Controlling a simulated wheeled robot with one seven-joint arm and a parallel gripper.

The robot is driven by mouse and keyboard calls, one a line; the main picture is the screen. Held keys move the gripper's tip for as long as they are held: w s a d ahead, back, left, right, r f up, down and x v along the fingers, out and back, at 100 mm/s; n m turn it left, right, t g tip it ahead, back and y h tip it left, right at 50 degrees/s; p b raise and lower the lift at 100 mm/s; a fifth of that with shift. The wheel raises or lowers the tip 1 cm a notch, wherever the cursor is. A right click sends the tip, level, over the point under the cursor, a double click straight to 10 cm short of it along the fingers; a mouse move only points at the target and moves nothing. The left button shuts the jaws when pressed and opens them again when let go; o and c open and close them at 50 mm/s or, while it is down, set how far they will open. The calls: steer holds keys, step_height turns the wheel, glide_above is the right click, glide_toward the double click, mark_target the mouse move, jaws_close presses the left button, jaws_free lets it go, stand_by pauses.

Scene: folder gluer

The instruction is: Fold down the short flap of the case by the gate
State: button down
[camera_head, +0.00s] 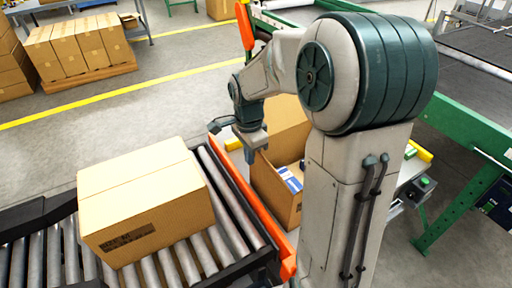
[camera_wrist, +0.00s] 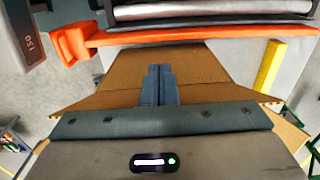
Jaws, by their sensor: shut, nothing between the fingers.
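The open case (camera_head: 270,192) by the gate stands beside the orange gate bar (camera_head: 236,196), partly hidden behind my arm. One flap (camera_head: 287,118) stands up at its far side, and blue-and-white packs (camera_head: 290,180) lie inside. My gripper (camera_head: 250,158) is at the case's near left edge, pointing down, fingers together and empty. In the wrist view my gripper (camera_wrist: 160,68) overlaps a brown cardboard flap (camera_wrist: 192,62) below the orange bar (camera_wrist: 190,35). Other cardboard flaps (camera_wrist: 235,92) spread at both sides. I cannot tell whether the fingers touch the cardboard.
A closed case (camera_head: 145,195) sits on the roller conveyor (camera_head: 185,262) at left. A green machine frame (camera_head: 470,200) is at right. Stacked cartons (camera_head: 80,48) stand at the back left. The floor between them is clear. A yellow bar (camera_wrist: 270,65) shows in the wrist view.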

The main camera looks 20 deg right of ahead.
steer(key=shift+w+d+p, duration=0.1)
steer(key=shift+w+d, duration=0.1)
steer(key=shift+d, duration=0.75)
steer(key=shift+w+d+p, duration=0.1)
steer(key=shift+w+d, duration=0.1)
steer(key=shift+d, duration=0.75)
steer(key=shift+w+d+p, duration=0.1)
steer(key=shift+w+d, duration=0.1)
steer(key=shift+d, duration=0.85)
